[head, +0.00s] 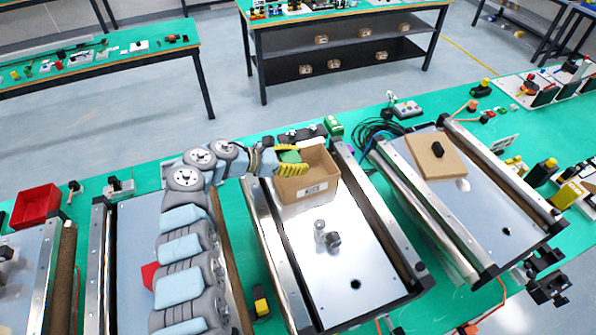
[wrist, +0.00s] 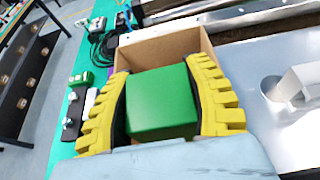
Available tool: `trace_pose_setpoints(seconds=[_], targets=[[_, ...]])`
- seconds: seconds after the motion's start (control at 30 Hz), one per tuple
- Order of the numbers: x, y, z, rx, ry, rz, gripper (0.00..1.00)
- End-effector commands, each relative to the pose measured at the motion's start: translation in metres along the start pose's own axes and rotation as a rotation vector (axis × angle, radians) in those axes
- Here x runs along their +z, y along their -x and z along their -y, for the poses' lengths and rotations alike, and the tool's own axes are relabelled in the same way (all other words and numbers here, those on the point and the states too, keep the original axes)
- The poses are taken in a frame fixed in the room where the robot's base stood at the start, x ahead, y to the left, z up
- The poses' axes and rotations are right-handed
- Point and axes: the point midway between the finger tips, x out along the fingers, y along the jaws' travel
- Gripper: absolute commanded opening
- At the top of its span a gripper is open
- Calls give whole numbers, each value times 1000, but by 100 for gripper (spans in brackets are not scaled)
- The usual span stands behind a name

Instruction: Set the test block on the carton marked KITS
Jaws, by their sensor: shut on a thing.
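My gripper (wrist: 160,75) is shut on a green block (wrist: 162,103), with one yellow-ribbed finger on each side of it. The gripper (head: 277,163) and the green block (head: 291,157) also show in the head view, at the left rim of an open brown carton (head: 317,183). The carton stands at the far end of the middle conveyor and has a white label too small to read. In the wrist view the carton's walls (wrist: 158,49) rise behind the block. I cannot tell whether the block is above the opening or partly inside it.
A flat brown box (head: 450,165) with a dark object on top lies on the right conveyor (head: 478,205). A metal fitting (head: 325,236) stands on the middle conveyor's plate. A red bin (head: 36,205) is at far left. The plate's near part is clear.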

Motion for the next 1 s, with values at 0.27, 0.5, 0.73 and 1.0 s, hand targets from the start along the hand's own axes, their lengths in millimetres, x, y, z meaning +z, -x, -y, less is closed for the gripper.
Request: trace_pose_setpoints(seconds=[0.27, 0.5, 0.73, 1.0], targets=[[-28, -11, -1, 0, 0, -1, 11], [-31, -12, 0, 0, 1, -1, 11], [-30, -12, 0, 0, 1, -1, 11], [-35, -15, 0, -1, 0, 0, 11]])
